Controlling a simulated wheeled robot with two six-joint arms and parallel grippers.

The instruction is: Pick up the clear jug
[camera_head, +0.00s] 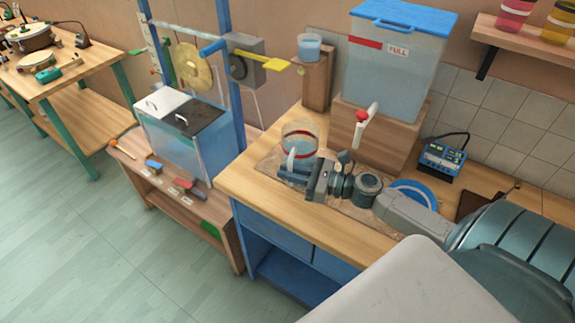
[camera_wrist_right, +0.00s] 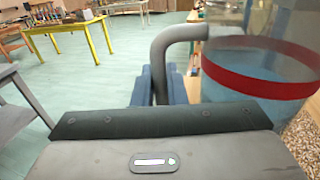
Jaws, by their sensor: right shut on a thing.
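The clear jug (camera_head: 301,136) stands on the wooden counter, on a brown mat, in the head view. My left gripper is not in view.
A large clear tank (camera_head: 393,75) with a blue lid and a tap stands on a wooden block behind. A small cup (camera_head: 309,47) sits on a wooden post. A blue meter (camera_head: 445,157) and a blue ring (camera_head: 414,191) lie to the right. A lower bench (camera_head: 145,150) stands left.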

